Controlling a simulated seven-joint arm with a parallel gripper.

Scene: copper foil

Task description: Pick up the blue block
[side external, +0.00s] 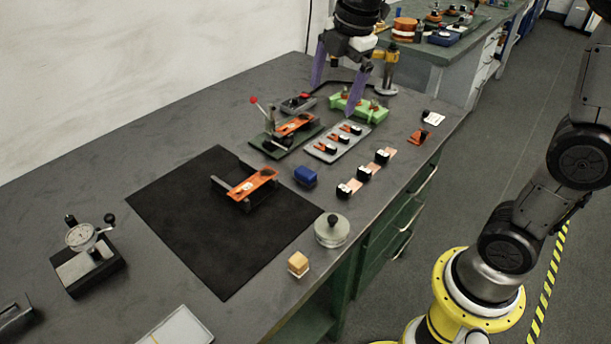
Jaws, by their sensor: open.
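The blue block (305,176) lies on the dark table, just past the right edge of the black mat. My gripper (342,88) is at the top of the view, with its two purple fingers spread apart and pointing down. It is open and empty. It hangs above the far part of the table, over or near the green holder, well away from the blue block. Nothing hides the blue block.
The black mat (188,215) carries a copper piece on a stand (252,186). A grey tray (324,152), green holder (362,108) and red-knobbed press (270,128) stand behind the block. A round metal weight (331,230) and tan block (298,263) are in front.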

